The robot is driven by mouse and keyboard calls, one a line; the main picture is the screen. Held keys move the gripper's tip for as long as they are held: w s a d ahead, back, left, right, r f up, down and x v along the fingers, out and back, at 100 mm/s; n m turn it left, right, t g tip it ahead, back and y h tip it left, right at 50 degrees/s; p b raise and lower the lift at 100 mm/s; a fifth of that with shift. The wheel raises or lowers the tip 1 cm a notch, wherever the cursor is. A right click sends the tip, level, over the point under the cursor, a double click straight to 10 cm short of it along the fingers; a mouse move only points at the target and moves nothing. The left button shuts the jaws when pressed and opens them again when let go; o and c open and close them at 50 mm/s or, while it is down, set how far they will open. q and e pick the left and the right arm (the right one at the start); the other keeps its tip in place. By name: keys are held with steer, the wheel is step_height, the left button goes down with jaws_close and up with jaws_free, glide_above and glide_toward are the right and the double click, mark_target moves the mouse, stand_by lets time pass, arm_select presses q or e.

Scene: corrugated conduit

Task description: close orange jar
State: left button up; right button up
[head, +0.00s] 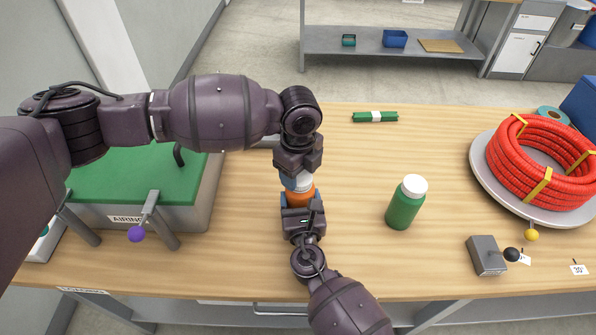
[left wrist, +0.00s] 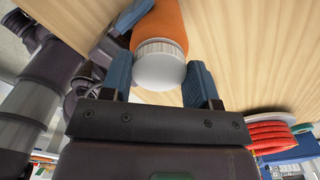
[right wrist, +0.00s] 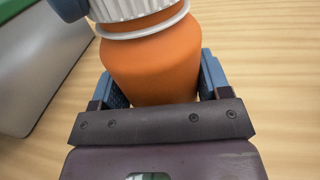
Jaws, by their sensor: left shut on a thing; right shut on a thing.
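The orange jar (head: 300,193) is in the middle of the table, between my two grippers. My right gripper (head: 301,203) is shut on the jar's body, which fills the space between its blue fingers in the right wrist view (right wrist: 155,70). My left gripper (head: 297,178) is above it, shut on the white ribbed lid (left wrist: 160,68). The lid is at the jar's mouth and also shows at the top of the right wrist view (right wrist: 130,8). An orange neck and a white ring show below it. I cannot tell whether the lid is fully seated.
A green bottle with a white cap (head: 407,202) stands to the right. A coil of red conduit (head: 540,158) lies on a round grey plate at the far right. A grey box (head: 486,256) is at the front right. A green-topped case (head: 130,185) is at the left.

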arm_select(q)
steer(key=m, duration=0.5)
steer(key=shift+w+d+m, duration=0.1)
steer(key=shift+d+m, duration=0.05)
steer(key=shift+m, duration=0.25)
steer(key=m, duration=0.5)
steer(key=shift+d+m, duration=0.15)
steer(key=shift+m, duration=0.15)
steer(key=m, duration=1)
steer(key=shift+d, duration=0.15)
steer(key=o, duration=0.9)
